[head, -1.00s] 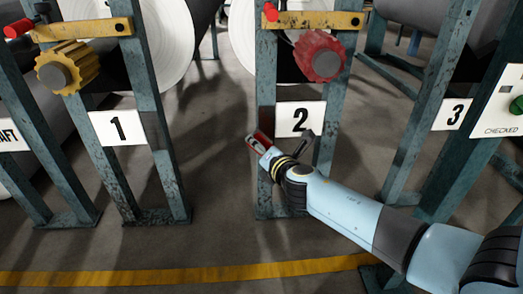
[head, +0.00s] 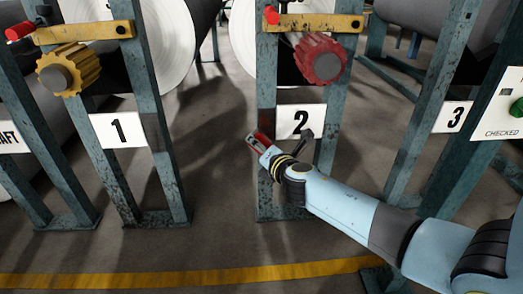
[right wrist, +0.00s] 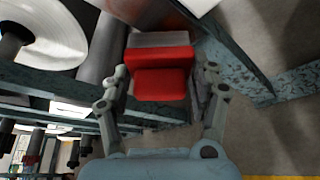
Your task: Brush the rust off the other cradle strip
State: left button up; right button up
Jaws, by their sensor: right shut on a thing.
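My right gripper (head: 262,144) is shut on a red brush-like block (head: 256,137), in front of the left post of stand 2. In the right wrist view the red block (right wrist: 160,82) sits between the fingers, with a grey strip along its far edge. A reddish-brown, rust-like patch (head: 266,121) shows on the post just above the block. I cannot tell whether the block touches the post. Which part is the cradle strip is unclear. My left gripper is not in view.
Stand 2 carries a number plate (head: 301,121), a red knob (head: 321,59) and a yellow bar (head: 320,23). Stand 1 has a yellow knob (head: 69,69). White rolls (head: 160,42) sit behind. A CHECKED panel (head: 507,108) is at right. Floor between stands 1 and 2 is clear.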

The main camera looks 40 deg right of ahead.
jog(key=shift+w+d, duration=0.15)
jog(key=shift+w, duration=0.1)
